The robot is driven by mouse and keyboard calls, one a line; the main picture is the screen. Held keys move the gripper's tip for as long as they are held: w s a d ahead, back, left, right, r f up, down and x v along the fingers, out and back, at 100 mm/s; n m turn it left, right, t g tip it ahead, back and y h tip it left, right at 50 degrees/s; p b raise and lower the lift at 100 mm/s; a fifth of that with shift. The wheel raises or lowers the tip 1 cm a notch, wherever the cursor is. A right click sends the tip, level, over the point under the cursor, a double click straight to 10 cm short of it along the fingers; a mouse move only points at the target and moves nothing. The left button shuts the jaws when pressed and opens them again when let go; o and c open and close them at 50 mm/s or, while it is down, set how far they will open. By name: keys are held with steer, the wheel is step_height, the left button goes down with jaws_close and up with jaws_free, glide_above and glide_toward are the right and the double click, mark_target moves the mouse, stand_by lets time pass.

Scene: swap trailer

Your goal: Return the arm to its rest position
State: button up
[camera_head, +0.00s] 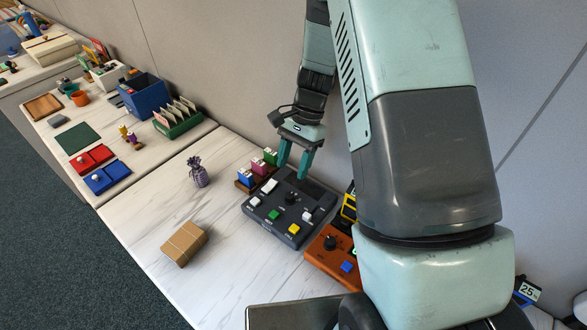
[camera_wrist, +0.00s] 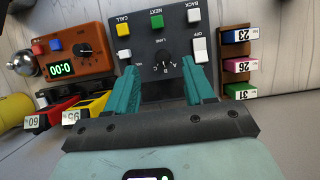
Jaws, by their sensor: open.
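My gripper (camera_head: 295,156) is open and empty, with its two teal fingers apart above the back edge of the dark control panel (camera_head: 272,217). The gripper (camera_wrist: 165,82) also shows in the wrist view, with the panel (camera_wrist: 148,24) beyond the fingertips. The panel carries a dark knob, a white rocker switch and white, green and yellow buttons. My arm comes down from the top and covers much of the right side of the head view.
An orange timer box (camera_head: 325,254) stands right of the panel, and a rack of numbered blocks (camera_head: 247,179) left of it. A green card holder (camera_head: 180,125) and blue bin (camera_head: 146,93) are farther left.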

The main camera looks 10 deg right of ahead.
stand_by(0.4)
steer(key=s+d+r+n+t+h, duration=0.15)
steer(key=s+r, duration=0.25)
steer(key=r, duration=0.7)
steer(key=s+r+n+t, duration=0.3)
steer(key=r, duration=0.8)
steer(key=s+d+r+n+t+h, duration=0.1)
steer(key=s+r+n+t, duration=0.1)
steer(key=s+r, duration=0.2)
steer(key=s+d+r+n+t, duration=0.2)
steer(key=s+r+n, duration=0.1)
steer(key=s, duration=0.8)
steer(key=shift+d+r+h, duration=0.3)
steer(key=shift+r+h, duration=0.05)
steer(key=shift+r, duration=0.2)
